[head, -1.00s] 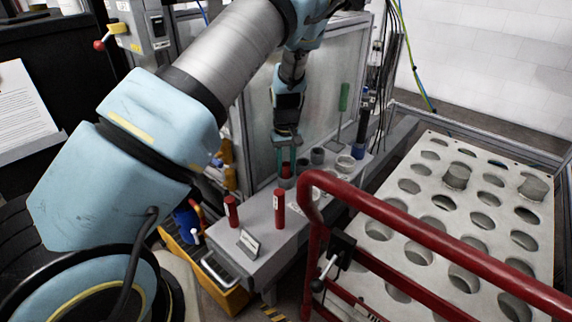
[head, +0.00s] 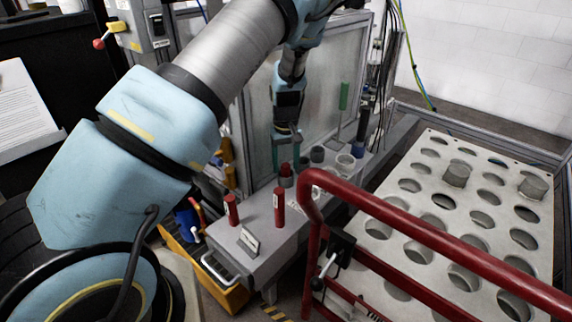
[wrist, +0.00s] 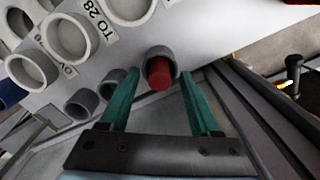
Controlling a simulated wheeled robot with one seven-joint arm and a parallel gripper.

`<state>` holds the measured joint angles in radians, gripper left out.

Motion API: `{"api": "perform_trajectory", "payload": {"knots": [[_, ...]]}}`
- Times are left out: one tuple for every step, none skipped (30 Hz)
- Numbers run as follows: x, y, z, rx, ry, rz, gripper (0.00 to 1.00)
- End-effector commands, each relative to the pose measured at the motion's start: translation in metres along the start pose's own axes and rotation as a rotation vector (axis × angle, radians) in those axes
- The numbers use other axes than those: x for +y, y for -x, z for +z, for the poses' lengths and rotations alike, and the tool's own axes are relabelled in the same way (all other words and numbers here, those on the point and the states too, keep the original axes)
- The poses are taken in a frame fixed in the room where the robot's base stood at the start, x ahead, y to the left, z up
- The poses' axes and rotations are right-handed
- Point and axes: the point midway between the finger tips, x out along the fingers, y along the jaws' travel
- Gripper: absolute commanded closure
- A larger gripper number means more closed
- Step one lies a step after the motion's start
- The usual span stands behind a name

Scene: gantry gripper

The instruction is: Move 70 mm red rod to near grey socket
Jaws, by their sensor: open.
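A red rod (head: 286,170) stands in the near grey socket, with its red top above the rim. In the wrist view the rod (wrist: 160,74) shows inside the round grey socket (wrist: 161,53). My gripper (head: 287,157) is above the socket, pointing down. In the wrist view my gripper (wrist: 158,80) has its green fingers spread apart on either side of the rod, with a gap to each side. Two more red rods, one at left (head: 232,210) and one taller (head: 279,207), stand upright towards the bench's near end.
Further grey sockets (head: 317,155) and a pale ring (head: 345,162) line the grey bench (head: 262,238). A green rod (head: 344,96) stands behind. A red rail (head: 420,228) and a perforated pale table (head: 400,200) lie to the right. A clear panel is behind my gripper.

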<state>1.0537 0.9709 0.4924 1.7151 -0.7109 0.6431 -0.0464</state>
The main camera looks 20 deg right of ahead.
Motion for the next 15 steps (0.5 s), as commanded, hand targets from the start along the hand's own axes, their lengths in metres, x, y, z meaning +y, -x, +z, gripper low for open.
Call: {"api": "perform_trajectory", "payload": {"knots": [[0.001,0.01,-0.001,0.004,0.0,0.002,0.36],[0.001,0.014,-0.001,0.005,-0.001,0.004,0.36],[0.001,0.021,-0.001,0.004,-0.001,0.004,0.36],[0.002,0.027,-0.001,0.004,-0.001,0.004,0.36],[0.002,0.032,-0.001,0.004,-0.001,0.004,0.36],[0.002,0.04,-0.001,0.005,-0.002,0.004,0.36],[0.002,0.045,-0.001,0.004,-0.002,0.004,0.36],[0.002,0.05,-0.001,0.004,-0.001,0.004,0.36],[0.001,0.056,-0.001,0.005,-0.002,0.003,0.36],[0.001,0.06,-0.001,0.004,-0.002,0.003,0.36],[0.001,0.064,-0.001,0.003,-0.001,0.002,0.36],[0.001,0.068,-0.001,0.003,-0.001,0.002,0.36],[0.001,0.071,-0.001,0.003,-0.001,0.001,0.36],[0.001,0.073,-0.001,0.003,-0.001,0.001,0.36],[0.001,0.075,-0.001,0.003,-0.001,0.001,0.36]]}}
